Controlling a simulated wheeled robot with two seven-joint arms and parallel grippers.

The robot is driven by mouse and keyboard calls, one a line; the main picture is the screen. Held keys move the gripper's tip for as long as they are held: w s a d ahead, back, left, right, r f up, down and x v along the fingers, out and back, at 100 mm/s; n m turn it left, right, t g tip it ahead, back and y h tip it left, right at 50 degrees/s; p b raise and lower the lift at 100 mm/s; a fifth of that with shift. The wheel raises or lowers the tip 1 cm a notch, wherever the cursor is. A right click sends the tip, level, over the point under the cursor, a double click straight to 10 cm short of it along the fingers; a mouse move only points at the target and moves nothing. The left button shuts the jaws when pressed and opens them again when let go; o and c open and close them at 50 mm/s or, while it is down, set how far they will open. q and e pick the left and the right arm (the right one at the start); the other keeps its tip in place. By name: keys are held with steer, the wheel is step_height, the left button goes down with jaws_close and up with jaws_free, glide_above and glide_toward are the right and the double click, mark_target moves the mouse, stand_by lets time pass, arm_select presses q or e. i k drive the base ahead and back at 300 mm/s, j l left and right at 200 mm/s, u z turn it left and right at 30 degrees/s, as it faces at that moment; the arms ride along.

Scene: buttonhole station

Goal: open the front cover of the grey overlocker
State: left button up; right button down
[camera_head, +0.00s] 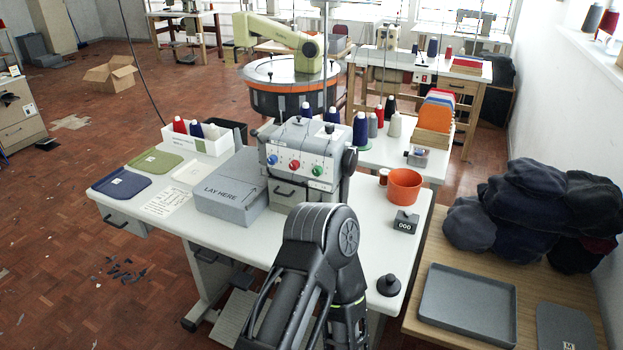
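The grey overlocker (303,150) stands on the white table, with red, blue and green dials on its face and thread cones behind it. Its front cover (287,195), a grey panel with a dark handle, is low on the front and looks shut. One of my dark arms rises from the bottom middle and hides the cover's lower right part. I cannot tell whether the arm touches the machine. Neither gripper's fingers show.
A grey box marked "LAY HERE" (231,190) stands left of the overlocker. An orange bowl (404,187), a "000" counter (405,222) and a black knob (389,285) are to the right. A grey tray (467,304) lies on the wooden side table.

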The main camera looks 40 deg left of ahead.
mark_target(290, 196)
steer(key=u, duration=1.55)
